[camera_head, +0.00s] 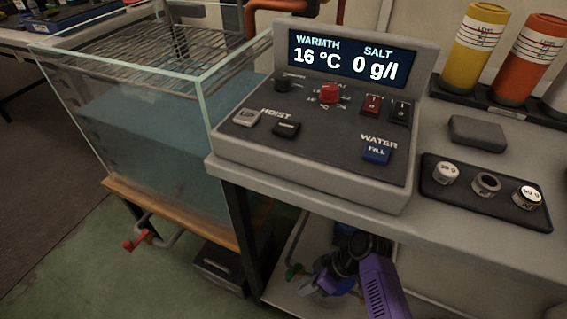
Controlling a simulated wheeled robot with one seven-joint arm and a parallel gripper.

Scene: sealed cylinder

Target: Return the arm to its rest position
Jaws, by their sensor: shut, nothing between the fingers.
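Part of my arm shows at the bottom centre, a purple link (380,288) with dark joint parts beside it. It is below the front edge of the bench, in front of the lower shelf. I cannot make out any gripper fingers; my gripper is not visible in this view.
A control console (310,165) on the bench (450,225) reads 16 °C and 0 g/l. A glass water tank (150,150) stands left, with a red-handled valve (135,240) below. Weights sit in a black tray (460,205); yellow (475,45) and orange (525,70) cylinders stand behind.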

